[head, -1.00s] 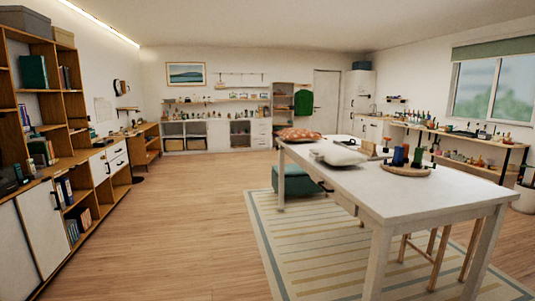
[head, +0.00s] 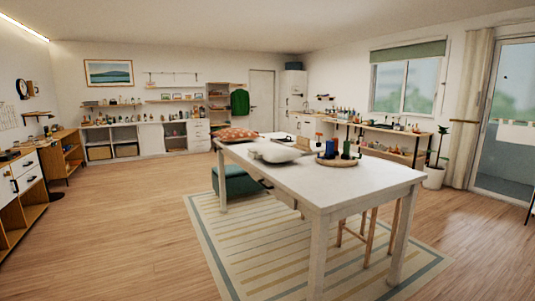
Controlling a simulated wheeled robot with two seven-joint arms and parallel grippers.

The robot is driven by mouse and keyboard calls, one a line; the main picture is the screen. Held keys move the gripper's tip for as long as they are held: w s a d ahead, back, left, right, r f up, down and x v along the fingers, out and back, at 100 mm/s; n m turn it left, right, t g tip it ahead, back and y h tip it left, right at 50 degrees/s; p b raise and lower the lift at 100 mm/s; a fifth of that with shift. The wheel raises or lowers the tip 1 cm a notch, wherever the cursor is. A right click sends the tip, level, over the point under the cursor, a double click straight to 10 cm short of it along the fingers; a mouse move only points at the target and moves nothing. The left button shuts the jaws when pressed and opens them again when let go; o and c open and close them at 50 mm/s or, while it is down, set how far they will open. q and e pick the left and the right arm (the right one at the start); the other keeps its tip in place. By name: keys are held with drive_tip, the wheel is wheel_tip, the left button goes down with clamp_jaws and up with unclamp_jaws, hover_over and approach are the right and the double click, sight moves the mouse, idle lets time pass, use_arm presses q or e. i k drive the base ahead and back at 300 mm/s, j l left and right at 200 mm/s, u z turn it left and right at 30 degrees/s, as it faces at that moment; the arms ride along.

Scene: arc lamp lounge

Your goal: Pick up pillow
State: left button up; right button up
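A red patterned pillow (head: 237,134) lies at the far left end of the white table (head: 345,187). I cannot tell which of the two the task means. Neither of my grippers shows in the head view, and nothing touches either pillow.
A round tray (head: 338,162) with blue and green cups stands right of the white pillow. A green ottoman (head: 236,181) and a wooden stool (head: 357,236) are by the table on a striped rug (head: 225,244). The wood floor (head: 120,235) at left is clear.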

sight(272, 153)
drive_tip(key=i+j+u, duration=0.3)
drive_tip(key=i, duration=0.6)
drive_tip(key=i+u, duration=0.25)
drive_tip(key=i, duration=0.7)
drive_tip(key=i+z, duration=0.25)
drive_tip(key=i, duration=0.2)
drive_tip(key=i+j+z, duration=0.55)
drive_tip(key=i, duration=0.3)
drive_tip(key=l, duration=0.1)
